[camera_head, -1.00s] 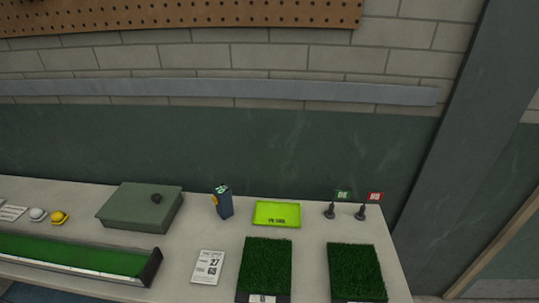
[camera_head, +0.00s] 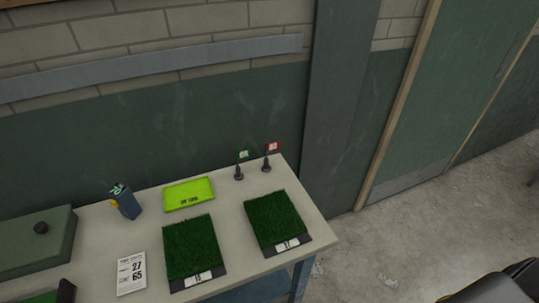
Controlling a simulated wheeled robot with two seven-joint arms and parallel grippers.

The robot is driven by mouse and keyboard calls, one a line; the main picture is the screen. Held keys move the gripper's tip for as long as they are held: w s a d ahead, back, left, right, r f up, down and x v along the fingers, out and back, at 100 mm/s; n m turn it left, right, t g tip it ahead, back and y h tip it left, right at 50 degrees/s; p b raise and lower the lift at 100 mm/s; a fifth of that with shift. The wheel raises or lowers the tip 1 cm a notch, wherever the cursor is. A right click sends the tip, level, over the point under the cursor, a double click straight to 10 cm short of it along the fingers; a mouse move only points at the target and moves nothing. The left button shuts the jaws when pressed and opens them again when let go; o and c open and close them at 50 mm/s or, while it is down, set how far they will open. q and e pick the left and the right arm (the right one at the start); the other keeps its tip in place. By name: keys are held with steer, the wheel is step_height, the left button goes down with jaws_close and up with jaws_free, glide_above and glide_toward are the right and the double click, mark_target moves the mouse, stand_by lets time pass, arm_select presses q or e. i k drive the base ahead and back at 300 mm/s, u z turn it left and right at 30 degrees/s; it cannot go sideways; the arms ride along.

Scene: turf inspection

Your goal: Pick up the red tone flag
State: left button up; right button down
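The red flag (camera_head: 272,147) is a small red sign with white marking on a dark stand with a round base. It stands upright near the far right corner of the table (camera_head: 228,213). A similar green flag (camera_head: 242,155) stands just left of it. Neither gripper shows in the head view. A dark, rounded shape at the lower right edge is cut off, and I cannot tell what it is.
Two turf samples (camera_head: 190,246) (camera_head: 277,218) lie in front of the flags. Open floor (camera_head: 400,225) lies right of the table.

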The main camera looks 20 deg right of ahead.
mark_target(265, 168)
steer(key=z, duration=2.95)
steer(key=i, duration=2.45)
steer(key=u, duration=3)
